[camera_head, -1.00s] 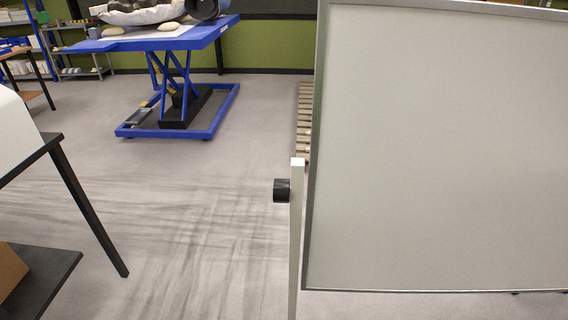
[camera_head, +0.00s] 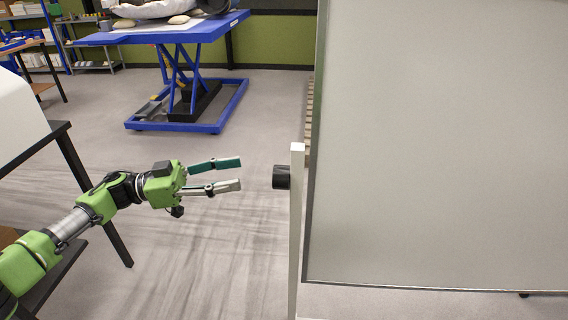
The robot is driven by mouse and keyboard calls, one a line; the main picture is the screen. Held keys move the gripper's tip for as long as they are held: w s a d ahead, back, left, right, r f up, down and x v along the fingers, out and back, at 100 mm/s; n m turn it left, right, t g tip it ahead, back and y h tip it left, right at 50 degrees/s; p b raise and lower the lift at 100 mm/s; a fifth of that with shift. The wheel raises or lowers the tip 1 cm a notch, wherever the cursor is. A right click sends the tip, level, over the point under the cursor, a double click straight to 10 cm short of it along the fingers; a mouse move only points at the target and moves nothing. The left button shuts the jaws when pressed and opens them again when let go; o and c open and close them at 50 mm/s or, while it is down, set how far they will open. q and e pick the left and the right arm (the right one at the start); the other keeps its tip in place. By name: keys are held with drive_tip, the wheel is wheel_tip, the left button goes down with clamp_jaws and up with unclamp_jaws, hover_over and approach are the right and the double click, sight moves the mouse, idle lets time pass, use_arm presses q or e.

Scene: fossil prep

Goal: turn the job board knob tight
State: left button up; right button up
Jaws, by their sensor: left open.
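The knob (camera_head: 281,177) is a short black cylinder on the left side of a thin white post (camera_head: 296,230). The post stands along the left edge of the large grey job board (camera_head: 440,150), which has a metal frame. My left gripper (camera_head: 241,173) comes in from the left at about the knob's height. Its two fingers are apart and empty, and they point right toward the knob. In the picture a gap shows between the fingertips and the knob. My right gripper is not in view.
A blue lift table (camera_head: 165,33) with a wrapped load stands at the back. A dark-edged table (camera_head: 58,130) with a white object is at the left, close to my left arm. Shelves (camera_head: 95,52) stand at the far left. The floor between is clear.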

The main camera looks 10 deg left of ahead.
sight(284, 177)
use_arm(q)
drive_tip(key=s+r+m+g, duration=0.2)
drive_tip(key=s+r+g, duration=0.2)
drive_tip(key=s+r, duration=0.15)
drive_tip(key=shift+y, duration=0.4)
drive_tip(key=d+p, duration=0.2)
drive_tip(key=d, duration=0.4)
drive_tip(key=d+p, duration=0.3)
drive_tip(key=d, duration=0.2)
drive_tip(key=shift+s+d+f+p, duration=0.1)
drive_tip(key=shift+s+d+p, duration=0.1)
drive_tip(key=shift+d+p, duration=0.15)
drive_tip(key=shift+d+f, duration=0.1)
drive_tip(key=shift+d, duration=0.55)
